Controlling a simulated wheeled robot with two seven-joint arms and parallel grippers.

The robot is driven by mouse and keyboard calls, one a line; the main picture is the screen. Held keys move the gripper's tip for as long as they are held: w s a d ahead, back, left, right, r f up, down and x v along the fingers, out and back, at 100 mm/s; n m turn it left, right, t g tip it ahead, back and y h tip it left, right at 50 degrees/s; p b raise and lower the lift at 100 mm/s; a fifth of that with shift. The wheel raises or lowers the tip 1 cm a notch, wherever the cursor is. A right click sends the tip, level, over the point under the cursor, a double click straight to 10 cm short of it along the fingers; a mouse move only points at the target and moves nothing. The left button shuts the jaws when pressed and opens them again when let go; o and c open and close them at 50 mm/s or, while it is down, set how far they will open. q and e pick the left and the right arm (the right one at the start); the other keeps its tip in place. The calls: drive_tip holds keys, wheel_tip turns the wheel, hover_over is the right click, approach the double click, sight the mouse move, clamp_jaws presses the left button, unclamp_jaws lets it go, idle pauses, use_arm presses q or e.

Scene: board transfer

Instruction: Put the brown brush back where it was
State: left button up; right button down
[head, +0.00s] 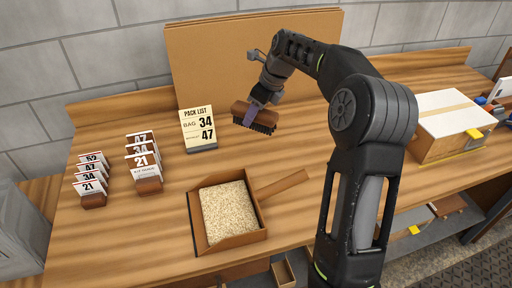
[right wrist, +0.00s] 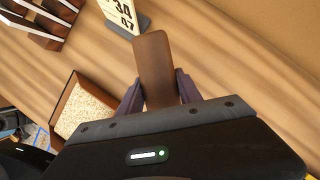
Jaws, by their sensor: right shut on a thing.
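The brown brush (head: 254,116) has a brown wooden back and dark bristles facing down. My right gripper (head: 257,110) is shut on it and holds it over the back middle of the bench, just right of the pack list card. In the right wrist view the brush's brown back (right wrist: 154,62) sits between the two fingers of the right gripper (right wrist: 153,92). From the head view I cannot tell exactly how high the brush is above the wood. My left gripper is in neither view.
A pan of pale grains (head: 229,211) with a wooden handle sits in front on the bench (head: 120,230). The pack list card (head: 198,128) and several numbered cards (head: 144,168) stand to the left. A brown board (head: 230,50) stands behind. A white-topped box (head: 450,115) is at right.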

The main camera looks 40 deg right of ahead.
sight(269, 114)
drive_tip(key=shift+f, duration=2.35)
drive_tip(key=shift+f, duration=0.1)
drive_tip(key=shift+f+p, duration=0.45)
drive_tip(key=shift+f, duration=1.95)
drive_tip(key=shift+f, duration=0.15)
drive_tip(key=c, duration=0.8)
unclamp_jaws()
drive_tip(key=b+v, duration=0.1)
drive_tip(key=v, duration=1.1)
